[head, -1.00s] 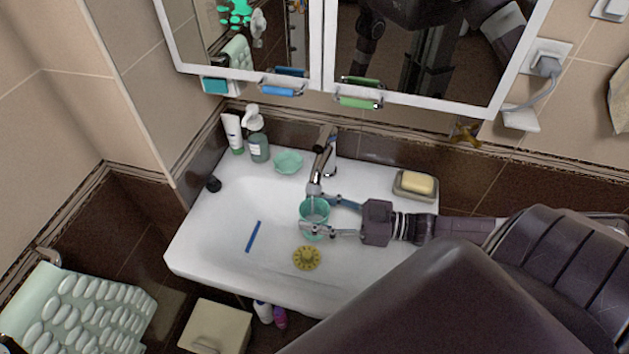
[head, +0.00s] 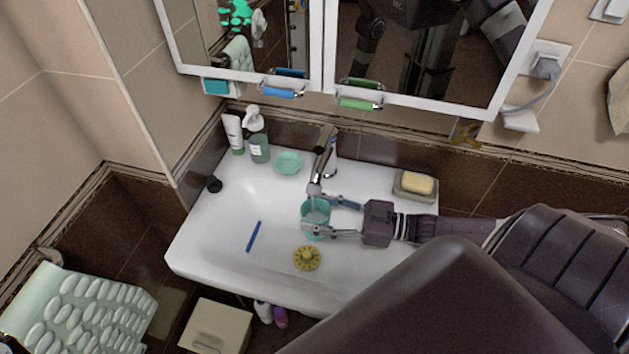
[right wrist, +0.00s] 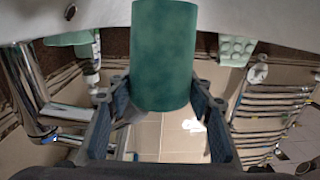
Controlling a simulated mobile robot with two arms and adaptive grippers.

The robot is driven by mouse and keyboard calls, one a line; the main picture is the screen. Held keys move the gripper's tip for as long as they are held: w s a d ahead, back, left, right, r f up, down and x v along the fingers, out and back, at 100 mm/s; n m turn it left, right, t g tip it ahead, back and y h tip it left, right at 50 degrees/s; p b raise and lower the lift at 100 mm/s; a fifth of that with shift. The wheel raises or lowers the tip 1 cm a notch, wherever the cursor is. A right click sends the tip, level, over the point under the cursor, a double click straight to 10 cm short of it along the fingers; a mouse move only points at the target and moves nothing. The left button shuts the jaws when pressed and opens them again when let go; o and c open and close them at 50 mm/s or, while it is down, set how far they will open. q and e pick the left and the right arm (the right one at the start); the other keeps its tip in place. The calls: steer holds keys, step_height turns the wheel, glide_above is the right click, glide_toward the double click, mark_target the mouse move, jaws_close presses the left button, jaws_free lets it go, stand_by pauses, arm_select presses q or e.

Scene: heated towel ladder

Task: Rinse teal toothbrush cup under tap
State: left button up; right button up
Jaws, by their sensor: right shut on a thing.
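The teal toothbrush cup (head: 314,213) is below the spout of the chrome tap (head: 322,165), over the white sink (head: 205,235). Its open top shows in the head view, partly covered by the tap. My right gripper (head: 332,217) comes in from the right and is shut on the cup, one finger on each side. In the right wrist view the cup (right wrist: 163,60) is between the two finger pads, and the tap (right wrist: 40,105) is at the left. Whether water runs is hard to tell. My left gripper is not in view.
A blue strip-like object (head: 254,237) and a yellow round piece (head: 307,257) lie in the sink. A soap dish (head: 415,194) with yellow soap is at the back right. A teal bowl (head: 289,162), a pump bottle (head: 258,146) and a tube (head: 234,133) stand at the back left.

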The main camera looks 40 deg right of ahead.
steer(key=shift+w+a, duration=0.1)
steer(key=shift+a, duration=0.05)
steer(key=shift+s+d+r, duration=0.1)
steer(key=shift+s+d, duration=0.2)
steer(key=shift+d, duration=0.25)
steer(key=shift+a, duration=0.1)
steer(key=shift+w+a, duration=0.3)
steer(key=shift+a, duration=0.15)
stand_by(0.3)
steer(key=shift+s+a+r+p, duration=0.1)
steer(key=shift+s+a+p, duration=0.25)
steer(key=shift+s+p, duration=0.25)
steer(key=shift+s+a+p, duration=0.3)
steer(key=shift+s+p, duration=0.25)
steer(key=shift+p, duration=0.05)
steer(key=shift+s+a+p, duration=0.4)
steer(key=shift+s+a, duration=0.05)
steer(key=shift+s, duration=0.35)
steer(key=shift+s+a+p, duration=0.4)
steer(key=shift+s+p, duration=0.05)
steer(key=shift+s, duration=0.3)
steer(key=shift+s+a+p, duration=0.4)
steer(key=shift+s+a, duration=0.05)
steer(key=shift+s, duration=0.35)
